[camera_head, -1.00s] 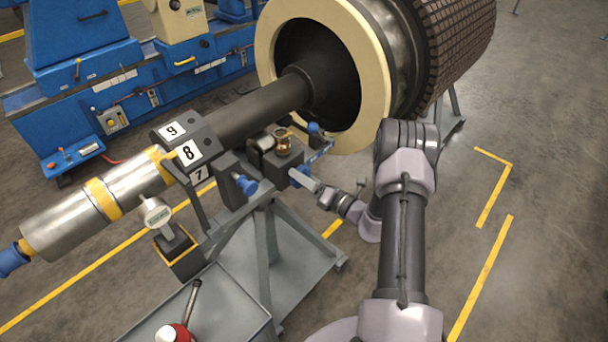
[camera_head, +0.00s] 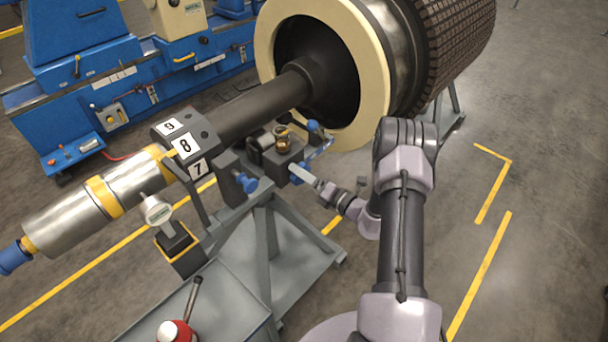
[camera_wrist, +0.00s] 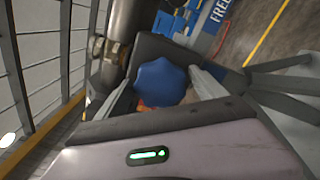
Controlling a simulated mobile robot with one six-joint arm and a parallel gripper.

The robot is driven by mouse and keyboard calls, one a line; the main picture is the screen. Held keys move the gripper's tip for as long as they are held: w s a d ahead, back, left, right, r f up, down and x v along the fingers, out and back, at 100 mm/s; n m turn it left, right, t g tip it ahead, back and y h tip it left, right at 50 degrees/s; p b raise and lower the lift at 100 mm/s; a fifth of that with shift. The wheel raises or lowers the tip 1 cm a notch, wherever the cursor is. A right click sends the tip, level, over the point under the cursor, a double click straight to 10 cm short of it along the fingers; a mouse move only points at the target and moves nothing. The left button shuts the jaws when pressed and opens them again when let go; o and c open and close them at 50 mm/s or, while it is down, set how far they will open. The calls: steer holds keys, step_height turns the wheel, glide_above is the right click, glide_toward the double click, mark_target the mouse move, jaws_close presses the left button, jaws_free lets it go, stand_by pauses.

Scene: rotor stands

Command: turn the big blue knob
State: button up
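The big blue knob (camera_wrist: 160,82) is lobed and fills the middle of the wrist view, in front of a dark block. Only a small blue part of it (camera_head: 294,180) shows beside my finger in the head view. My gripper (camera_wrist: 161,76) has one finger on each side of the knob, the tips beside its edges. The fingers stand wide apart; I cannot tell whether they touch the knob. In the head view my gripper (camera_head: 298,171) is at the block under the shaft, partly hiding the knob.
A smaller blue knob (camera_head: 247,184) is to the left, and another blue part (camera_head: 314,126) is behind. The dark shaft (camera_head: 262,107) and cream-rimmed rotor (camera_head: 366,75) stand close behind my gripper. The floor to the right is clear.

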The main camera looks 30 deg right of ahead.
steer(key=shift+s, duration=0.1)
steer(key=p+v, duration=0.3)
steer(key=v, duration=1.4)
steer(key=shift+s, duration=0.1)
steer(key=s+a+r+n+g+y+b, duration=0.1)
steer(key=a+r+n+g+y, duration=0.2)
steer(key=a+r+n+g, duration=0.6)
steer(key=a+r+n+g+y+b, duration=0.1)
steer(key=a+r+n+g+y, duration=0.25)
steer(key=a+r+n, duration=0.6)
steer(key=s+a+r+n+h+b, duration=0.1)
steer(key=s+a+r+n+h, duration=0.2)
steer(key=s+n, duration=0.4)
steer(key=s+a+r+n+t+h+b, duration=0.1)
steer(key=s+a+r+n+h, duration=0.3)
steer(key=n, duration=0.9)
steer(key=s+a+h, duration=0.1)
steer(key=s+h, duration=0.1)
steer(key=h, duration=0.1)
steer(key=shift+s+h, duration=0.35)
